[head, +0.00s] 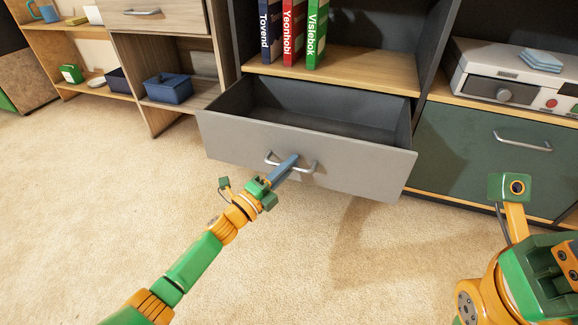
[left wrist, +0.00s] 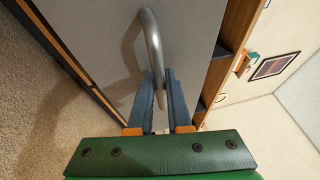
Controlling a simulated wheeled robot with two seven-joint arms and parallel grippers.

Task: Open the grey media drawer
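The grey media drawer (head: 300,160) stands pulled out of its dark cabinet, and its empty inside shows in the head view. Its silver bar handle (head: 305,168) is on the middle of the front. My left gripper (head: 290,163) reaches the handle from below left. In the left wrist view the handle (left wrist: 152,45) passes between the two blue fingers, which are close on either side of it. My right arm is at the lower right of the head view, well apart from the drawer. Its fingers do not show.
Several upright books (head: 292,30) stand on the shelf above the drawer. A dark green drawer (head: 485,150) with a silver handle is to the right, under a white and grey device (head: 510,78). Wooden shelves (head: 165,55) stand at left. Carpet in front is clear.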

